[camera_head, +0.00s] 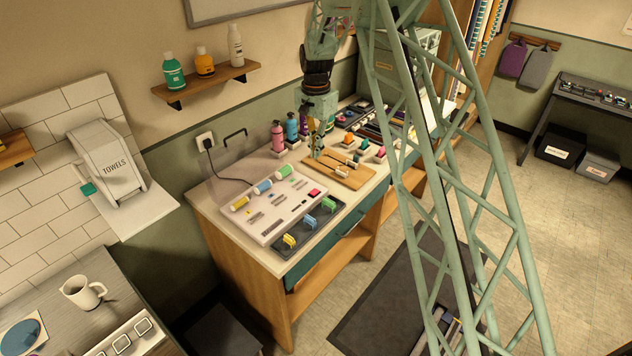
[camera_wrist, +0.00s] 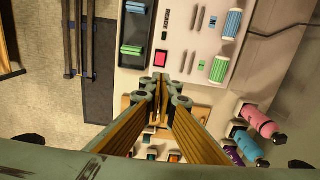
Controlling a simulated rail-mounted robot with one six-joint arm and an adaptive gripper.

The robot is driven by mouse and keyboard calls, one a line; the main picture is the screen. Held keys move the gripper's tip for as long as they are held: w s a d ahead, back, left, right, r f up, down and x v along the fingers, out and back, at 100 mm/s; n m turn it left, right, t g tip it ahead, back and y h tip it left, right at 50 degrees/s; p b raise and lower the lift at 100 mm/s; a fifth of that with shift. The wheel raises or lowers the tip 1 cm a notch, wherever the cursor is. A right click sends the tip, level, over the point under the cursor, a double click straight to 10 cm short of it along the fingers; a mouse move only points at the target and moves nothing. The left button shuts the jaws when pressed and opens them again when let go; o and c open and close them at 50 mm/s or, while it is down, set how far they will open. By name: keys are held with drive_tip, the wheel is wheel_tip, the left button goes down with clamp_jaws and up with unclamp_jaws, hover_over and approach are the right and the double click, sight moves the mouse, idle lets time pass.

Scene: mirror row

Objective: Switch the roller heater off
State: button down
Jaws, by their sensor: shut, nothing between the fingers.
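The roller heater (camera_head: 268,222) is a white slab on the counter with yellow, blue and green rollers along its back. A red switch (camera_head: 314,192) sits at its right end; whether it is on or off cannot be told. In the wrist view the heater (camera_wrist: 190,68) lies beyond my fingertips, and the red switch (camera_wrist: 161,58) is just ahead of them. My gripper (camera_head: 316,150) is shut and empty, pointing down near the wooden tray, to the right of the heater. Its closed fingertips (camera_wrist: 163,85) appear apart from the switch.
A dark tray with coloured clips (camera_head: 310,229) lies before the heater. A wooden tray (camera_head: 337,174) lies to its right. Bottles (camera_head: 278,136) stand behind, near the wall. The heater's cord runs to a wall socket (camera_head: 205,141). A towel dispenser (camera_head: 110,165) hangs at left.

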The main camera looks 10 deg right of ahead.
sight(316, 188)
drive_tip(key=shift+w+f, duration=0.3)
drive_tip(key=shift+f, duration=0.25)
drive_tip(key=shift+w+f, duration=0.25)
drive_tip(key=shift+f, duration=0.25)
drive_tip(key=shift+f, duration=0.2)
drive_tip(key=shift+f+p, duration=1.4)
drive_tip(key=shift+f, duration=5.4)
drive_tip(key=shift+f, duration=0.15)
